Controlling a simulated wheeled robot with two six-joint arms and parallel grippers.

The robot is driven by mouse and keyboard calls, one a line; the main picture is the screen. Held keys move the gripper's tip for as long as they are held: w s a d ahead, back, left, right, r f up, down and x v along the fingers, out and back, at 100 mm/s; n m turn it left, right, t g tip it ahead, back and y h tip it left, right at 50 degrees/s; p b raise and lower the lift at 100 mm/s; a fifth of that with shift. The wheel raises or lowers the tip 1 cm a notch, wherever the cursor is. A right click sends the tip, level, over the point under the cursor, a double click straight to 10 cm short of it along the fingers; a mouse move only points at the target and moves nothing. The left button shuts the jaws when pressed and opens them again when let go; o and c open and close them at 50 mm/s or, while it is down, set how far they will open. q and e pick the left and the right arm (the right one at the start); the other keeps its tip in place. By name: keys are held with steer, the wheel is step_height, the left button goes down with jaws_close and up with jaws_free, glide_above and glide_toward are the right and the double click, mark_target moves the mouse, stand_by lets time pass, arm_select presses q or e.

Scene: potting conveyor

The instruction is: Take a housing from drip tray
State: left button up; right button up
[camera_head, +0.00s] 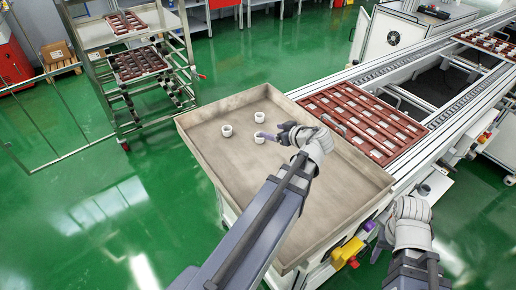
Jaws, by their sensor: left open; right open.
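The drip tray (232,171) is a wide, shallow beige tray in the middle of the view. Several small white ring-shaped housings stand in its upper part: one at the left (227,130), one to its right (259,117) and one below that (259,137). My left gripper (261,135) reaches over the tray from below. Its fingertips are close to the lower right housing; I cannot tell whether they touch it. It is open. My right gripper (374,240) is open and empty, beyond the tray's right edge at the lower right.
A red-brown slotted carrier (372,118) lies on the conveyor (439,121) just right of the tray. A metal rack (127,80) with trays stands at the upper left. A yellow and red switch box (348,251) sits below the tray's front right edge. The tray's lower part is bare.

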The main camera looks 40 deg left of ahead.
arm_select(q)
steer(key=b, duration=0.3)
glide_toward(257, 135)
steer(key=shift+s+d, duration=0.2)
steer(key=shift+d, duration=0.45)
arm_select(e)
step_height(257, 135, down, 5)
steer(key=shift+a+r, duration=0.1)
arm_select(q)
steer(key=b+x, duration=0.1)
steer(key=x, duration=0.1)
steer(key=shift+w+a+f, duration=0.1)
steer(key=shift+a+f, duration=0.05)
steer(key=shift+a, duration=0.05)
steer(key=shift+r+b+x, duration=0.2)
steer(key=shift+b+x, duration=1)
steer(key=shift+x, duration=1.55)
steer(key=shift+r, duration=0.1)
arm_select(e)
step_height(257, 135, down, 3)
steer(key=shift+f, duration=0.15)
arm_select(q)
jaws_close()
